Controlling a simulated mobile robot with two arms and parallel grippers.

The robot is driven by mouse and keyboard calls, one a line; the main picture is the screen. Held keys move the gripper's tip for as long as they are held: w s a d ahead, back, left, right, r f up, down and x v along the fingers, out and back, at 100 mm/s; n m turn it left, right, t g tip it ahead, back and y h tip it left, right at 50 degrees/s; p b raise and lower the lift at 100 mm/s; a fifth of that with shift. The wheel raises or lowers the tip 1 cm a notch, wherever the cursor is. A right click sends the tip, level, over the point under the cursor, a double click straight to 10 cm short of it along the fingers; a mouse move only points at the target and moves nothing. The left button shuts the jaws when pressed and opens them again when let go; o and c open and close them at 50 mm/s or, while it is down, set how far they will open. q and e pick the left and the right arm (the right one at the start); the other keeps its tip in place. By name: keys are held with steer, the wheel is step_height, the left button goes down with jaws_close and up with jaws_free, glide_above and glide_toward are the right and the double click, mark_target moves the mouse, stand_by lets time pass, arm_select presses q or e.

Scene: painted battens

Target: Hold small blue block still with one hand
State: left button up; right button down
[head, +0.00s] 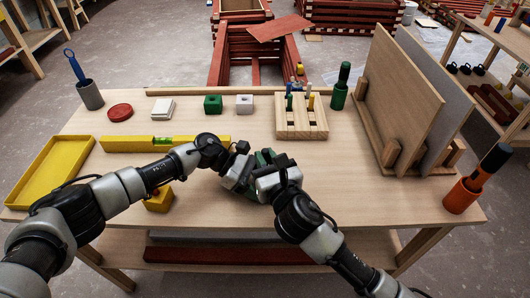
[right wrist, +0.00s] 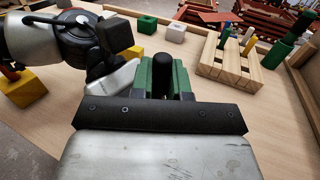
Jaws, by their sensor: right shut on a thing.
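I make out no blue block in either view.
A green block (head: 213,104), a white block (head: 244,104) and a slotted wooden rack (head: 300,130) stand at the back. A yellow spirit level (head: 120,145) and yellow block (head: 158,201) lie left. Upright boards (head: 395,85) stand right.

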steer(key=shift+f+n+g+y, duration=0.4)
steer(key=shift+f+n+y, duration=0.1)
steer(key=shift+f+y, duration=0.3)
steer(key=shift+f, duration=2.25)
stand_by(0.7)
steer(key=c, duration=1)
jaws_free()
steer(key=shift+s+a, duration=0.1)
steer(key=shift+s, duration=0.05)
arm_select(q)
steer(key=shift+d, duration=0.1)
arm_select(e)
steer(key=shift+s+f, duration=0.1)
steer(key=shift+s, duration=0.05)
steer(key=shift+s+d, duration=0.2)
steer(key=shift+s, duration=0.15)
steer(key=v, duration=1.1)
steer(key=shift+w+d, duration=0.15)
